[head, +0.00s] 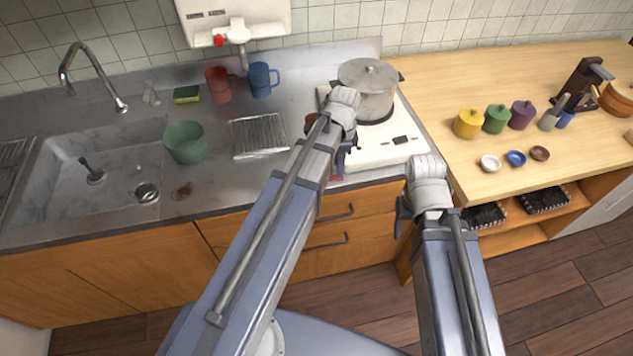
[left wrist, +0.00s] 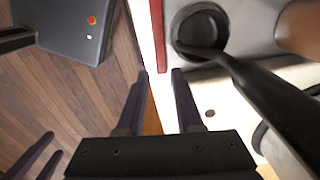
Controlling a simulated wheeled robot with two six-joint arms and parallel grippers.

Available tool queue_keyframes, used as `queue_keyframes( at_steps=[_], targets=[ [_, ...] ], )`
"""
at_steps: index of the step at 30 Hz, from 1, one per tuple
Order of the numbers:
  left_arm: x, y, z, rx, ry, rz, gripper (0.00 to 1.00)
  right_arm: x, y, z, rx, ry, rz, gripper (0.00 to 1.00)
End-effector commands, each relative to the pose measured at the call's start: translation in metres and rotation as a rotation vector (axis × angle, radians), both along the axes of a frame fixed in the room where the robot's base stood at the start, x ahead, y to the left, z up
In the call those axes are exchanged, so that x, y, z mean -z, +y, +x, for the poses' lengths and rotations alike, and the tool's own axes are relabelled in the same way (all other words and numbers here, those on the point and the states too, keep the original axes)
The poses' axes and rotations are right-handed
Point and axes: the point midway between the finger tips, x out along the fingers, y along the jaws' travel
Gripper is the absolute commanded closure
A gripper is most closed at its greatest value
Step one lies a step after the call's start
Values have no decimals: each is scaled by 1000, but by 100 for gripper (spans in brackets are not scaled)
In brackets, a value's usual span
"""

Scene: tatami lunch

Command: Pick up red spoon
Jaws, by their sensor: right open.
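A thin red strip (left wrist: 158,35), probably the handle of the red spoon, lies along the counter's front edge in the left wrist view. Its near end is between the fingertips of my left gripper (left wrist: 160,73), which is open with gaps on both sides. Whether the fingers are level with it is unclear. In the head view a bit of red (head: 337,178) shows just below my left gripper (head: 341,160), beside the stove; my arm hides the rest. My right gripper (head: 403,218) is open and empty in front of the counter, to the right.
A black round utensil (left wrist: 200,30) with a long handle lies close right of the red strip. A lidded pot (head: 368,88) stands on the white stove (head: 385,150). A green cup (head: 185,142) and a drying rack (head: 259,135) are left of my arm.

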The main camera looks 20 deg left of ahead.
Motion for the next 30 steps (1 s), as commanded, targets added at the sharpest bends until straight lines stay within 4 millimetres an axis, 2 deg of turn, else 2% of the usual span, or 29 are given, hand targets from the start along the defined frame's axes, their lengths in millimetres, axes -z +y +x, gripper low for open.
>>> queue_keyframes(
  at_steps=[1,7,17,26,30],
  targets=[
    [12,1,0,-1,0,0,65,12,0,0,0,0,0,44],
    [37,4,0,-1,0,0,65,37,0,0,0,0,0,44],
    [39,3,0,0,0,0,65,39,0,0,0,0,0,44],
    [39,3,0,0,0,0,98,39,0,0,0,0,0,44],
    [39,3,0,0,0,0,100,39,0,0,0,0,0,44]
  ],
)
